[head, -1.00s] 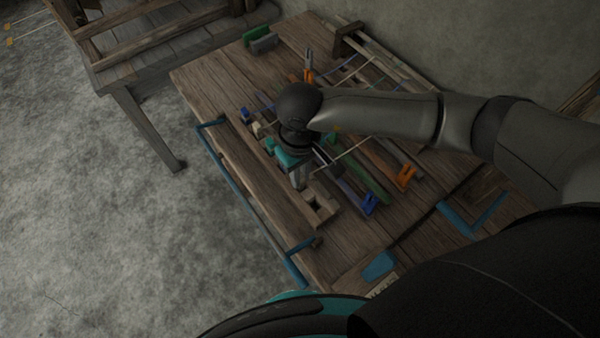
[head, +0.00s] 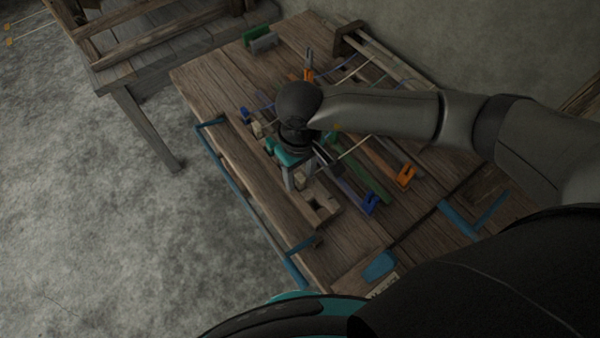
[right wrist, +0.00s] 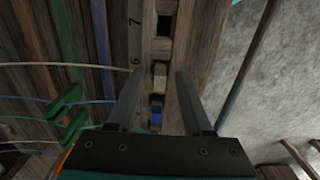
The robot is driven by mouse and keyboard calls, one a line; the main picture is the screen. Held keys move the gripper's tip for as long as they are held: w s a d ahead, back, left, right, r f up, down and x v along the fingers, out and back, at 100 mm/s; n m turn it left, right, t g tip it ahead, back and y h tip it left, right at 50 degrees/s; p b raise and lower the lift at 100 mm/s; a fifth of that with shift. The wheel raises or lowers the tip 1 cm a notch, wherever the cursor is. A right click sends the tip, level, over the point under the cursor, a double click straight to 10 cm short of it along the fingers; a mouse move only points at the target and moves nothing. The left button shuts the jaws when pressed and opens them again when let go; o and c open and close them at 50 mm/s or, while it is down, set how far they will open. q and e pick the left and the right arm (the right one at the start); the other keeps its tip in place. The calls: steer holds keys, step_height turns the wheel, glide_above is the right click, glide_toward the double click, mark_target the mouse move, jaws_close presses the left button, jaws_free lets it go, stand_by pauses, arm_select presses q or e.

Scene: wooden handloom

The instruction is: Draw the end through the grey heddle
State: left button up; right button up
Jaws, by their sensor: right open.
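My right gripper (head: 299,180) is open over the notched wooden strip (head: 322,206) near the table's front edge. In the right wrist view the gripper (right wrist: 158,98) has its fingers apart, on either side of the strip (right wrist: 160,47). A small pale block (right wrist: 159,70) and a blue block (right wrist: 155,115) show between them. A pale thread (right wrist: 60,65) runs in from the left towards the left finger. Green heddle bars (head: 370,183) lie beside blue and orange ones. I cannot pick out the grey heddle for certain; my arm hides part of the row. My left gripper is not in view.
The wooden table (head: 215,75) holds a green block (head: 256,34) and a grey block (head: 264,43) at its far left. An orange-handled tool (head: 308,72) stands beyond my arm. A blue rail (head: 240,190) runs along the front edge. Bare tabletop lies at the upper left.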

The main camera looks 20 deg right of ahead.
step_height(320, 180, up, 15)
steer(key=p, duration=0.1)
stand_by(1.3)
